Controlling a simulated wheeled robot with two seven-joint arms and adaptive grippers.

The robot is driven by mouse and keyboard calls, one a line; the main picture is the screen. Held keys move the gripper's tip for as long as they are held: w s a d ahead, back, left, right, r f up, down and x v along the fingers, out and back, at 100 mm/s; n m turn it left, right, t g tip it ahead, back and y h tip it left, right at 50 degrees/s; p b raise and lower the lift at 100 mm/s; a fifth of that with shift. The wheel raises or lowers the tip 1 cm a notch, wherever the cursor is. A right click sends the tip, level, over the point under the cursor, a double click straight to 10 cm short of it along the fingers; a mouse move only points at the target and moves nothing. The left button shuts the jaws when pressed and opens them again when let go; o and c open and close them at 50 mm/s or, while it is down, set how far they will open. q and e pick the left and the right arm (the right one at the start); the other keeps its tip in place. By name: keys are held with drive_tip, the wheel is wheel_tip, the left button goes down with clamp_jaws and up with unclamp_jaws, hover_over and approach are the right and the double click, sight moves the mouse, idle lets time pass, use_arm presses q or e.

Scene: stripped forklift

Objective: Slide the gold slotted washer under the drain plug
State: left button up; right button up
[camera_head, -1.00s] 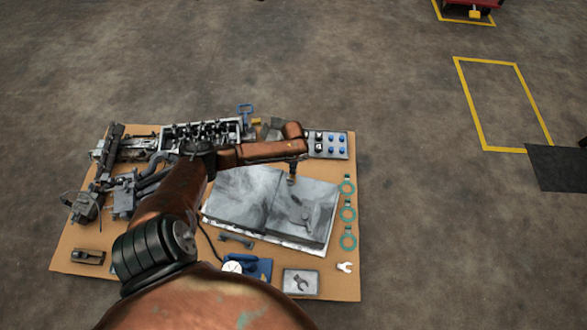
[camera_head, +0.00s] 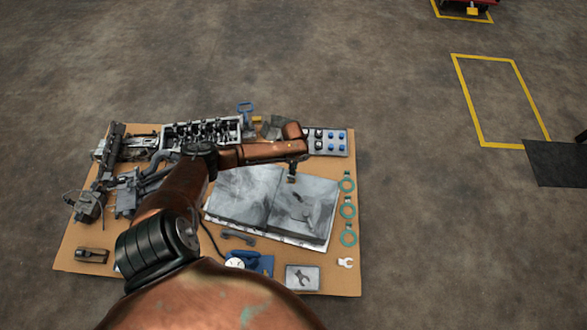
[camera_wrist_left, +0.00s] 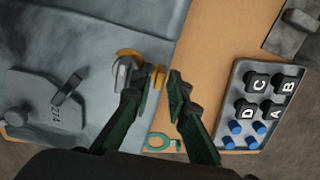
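My left gripper (camera_head: 292,176) is small in the head view, above the grey slabs (camera_head: 235,195) on the board. In the left wrist view its two dark green fingers (camera_wrist_left: 155,88) stand apart. A gold, thin ring-like piece (camera_wrist_left: 157,77) shows between the fingertips, closer to the left finger; whether a finger touches it is unclear. A grey part with an orange-gold rim (camera_wrist_left: 130,55) lies just beyond the left fingertip. I cannot tell for certain which of these is the slotted washer and which belongs to the drain plug. My right gripper is not in view.
A tray with lettered black caps and blue pieces (camera_wrist_left: 257,105) stands at the right. A grey plate marked 274 (camera_wrist_left: 50,112) lies at the left. Teal rings (camera_head: 348,210) line the board's right edge. An engine block (camera_head: 200,133) stands at the back left.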

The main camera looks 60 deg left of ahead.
use_arm(q)
drive_tip(key=shift+o, duration=1.2)
wheel_tip(320, 180, up, 12)
